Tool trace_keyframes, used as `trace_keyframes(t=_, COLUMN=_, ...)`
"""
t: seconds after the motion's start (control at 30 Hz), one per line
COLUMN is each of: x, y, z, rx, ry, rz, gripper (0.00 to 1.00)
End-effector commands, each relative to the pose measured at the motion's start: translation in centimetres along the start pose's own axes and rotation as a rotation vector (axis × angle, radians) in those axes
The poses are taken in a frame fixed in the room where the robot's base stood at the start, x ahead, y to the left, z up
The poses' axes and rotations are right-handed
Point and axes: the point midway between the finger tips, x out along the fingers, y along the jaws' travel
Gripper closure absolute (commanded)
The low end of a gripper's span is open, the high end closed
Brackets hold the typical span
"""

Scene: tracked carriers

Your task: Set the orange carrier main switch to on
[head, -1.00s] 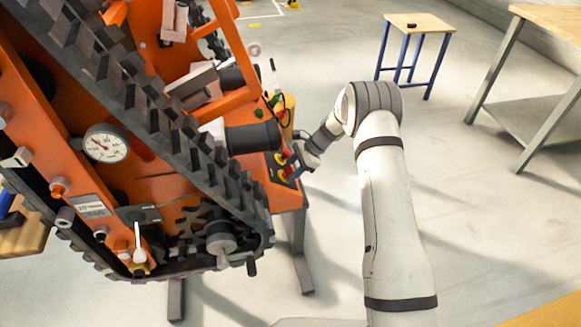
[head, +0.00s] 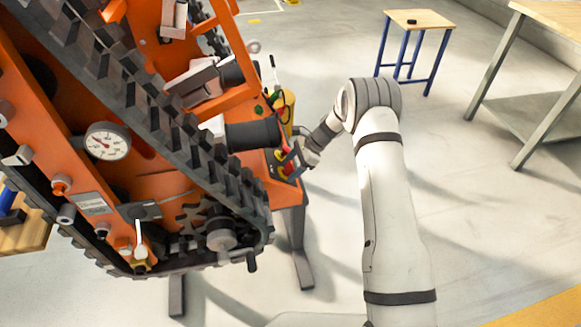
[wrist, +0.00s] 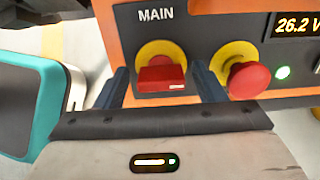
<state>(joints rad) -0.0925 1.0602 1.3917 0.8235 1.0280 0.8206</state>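The orange carrier (head: 160,180) fills the left of the head view. Its main switch (wrist: 162,75) shows in the wrist view as a red handle on a yellow disc under the label MAIN, with the handle lying roughly horizontal. My gripper (wrist: 165,85) has its two dark fingers apart, one on each side of the red handle. A gap shows at the left finger; contact cannot be told at the right. In the head view my gripper (head: 293,160) is at the carrier's rear panel, and the switch is partly hidden there.
A red mushroom button (wrist: 249,80) on a yellow disc sits just right of the switch. A lit green lamp (wrist: 283,72) and a display reading 26.2 V (wrist: 297,24) are beside it. A teal-edged object (wrist: 35,95) stands at left. Open floor lies right of the carrier.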

Motion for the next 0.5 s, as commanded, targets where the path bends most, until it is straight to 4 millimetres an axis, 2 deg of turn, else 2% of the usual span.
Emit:
trace_keyframes(t=0.27, x=-0.4, y=-0.1, z=0.1, rx=-0.001, ry=0.000, rz=-0.002, gripper=0.36)
trace_keyframes(t=0.37, x=-1.5, y=-0.1, z=0.1, rx=-0.002, ry=0.000, rz=-0.003, gripper=0.36)
trace_keyframes(t=0.5, x=-4.0, y=-0.1, z=0.1, rx=-0.002, ry=0.000, rz=-0.004, gripper=0.36)
